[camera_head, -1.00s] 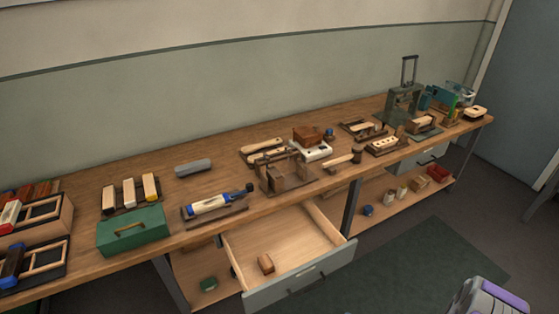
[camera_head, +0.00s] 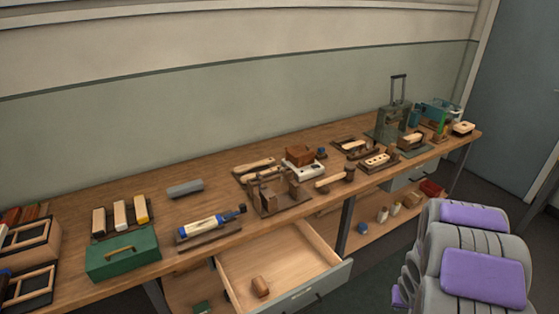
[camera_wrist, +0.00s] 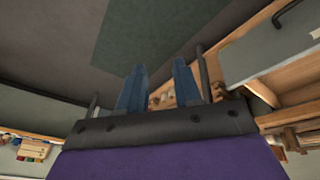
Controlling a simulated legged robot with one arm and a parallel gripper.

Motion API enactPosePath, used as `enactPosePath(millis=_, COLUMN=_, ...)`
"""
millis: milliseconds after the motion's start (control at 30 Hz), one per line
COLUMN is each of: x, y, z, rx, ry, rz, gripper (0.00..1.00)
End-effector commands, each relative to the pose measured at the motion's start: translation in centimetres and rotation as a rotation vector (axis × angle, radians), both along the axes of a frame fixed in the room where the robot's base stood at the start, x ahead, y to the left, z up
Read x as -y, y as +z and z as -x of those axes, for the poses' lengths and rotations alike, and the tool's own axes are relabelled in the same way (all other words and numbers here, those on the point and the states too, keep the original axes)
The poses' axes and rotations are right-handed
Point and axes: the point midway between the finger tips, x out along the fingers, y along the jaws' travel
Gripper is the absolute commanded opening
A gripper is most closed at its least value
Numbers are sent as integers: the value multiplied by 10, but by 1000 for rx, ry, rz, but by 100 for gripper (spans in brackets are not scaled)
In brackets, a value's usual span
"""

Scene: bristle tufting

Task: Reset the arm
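My gripper (camera_wrist: 160,85) shows in the wrist view as two blue fingers standing apart, with nothing between them. It hangs in the air, with the floor and shelf behind the fingers. In the head view, grey and purple parts of my arm (camera_head: 480,255) fill the lower right, in front of the bench. The fingertips cannot be made out there.
A long wooden bench (camera_head: 215,240) runs along the wall, crowded with tools, blocks and fixtures. An open drawer (camera_head: 285,262) sticks out below it with a small wooden block (camera_head: 260,287) inside. A green box (camera_head: 122,254) stands at the front left.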

Motion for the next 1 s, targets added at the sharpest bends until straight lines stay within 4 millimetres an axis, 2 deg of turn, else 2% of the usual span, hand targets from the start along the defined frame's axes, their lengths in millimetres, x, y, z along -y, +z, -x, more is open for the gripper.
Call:
enactPosePath(millis=33, x=-4, y=19, z=1, rx=-11, ry=1, rz=23, gripper=34)
enactPosePath(millis=100, x=-10, y=41, z=7, rx=-39, ry=0, rz=49, gripper=34)
enactPosePath(millis=267, x=-32, y=86, z=27, rx=-102, ry=-1, rz=81, gripper=34)
enactPosePath(millis=467, x=-70, y=138, z=60, rx=-170, ry=7, rz=81, gripper=34)
enactPosePath(millis=700, x=-126, y=189, z=113, rx=-252, ry=48, rz=32, gripper=34)
enactPosePath(millis=1000, x=-203, y=232, z=199, rx=-364, ry=168, rz=-91, gripper=34)
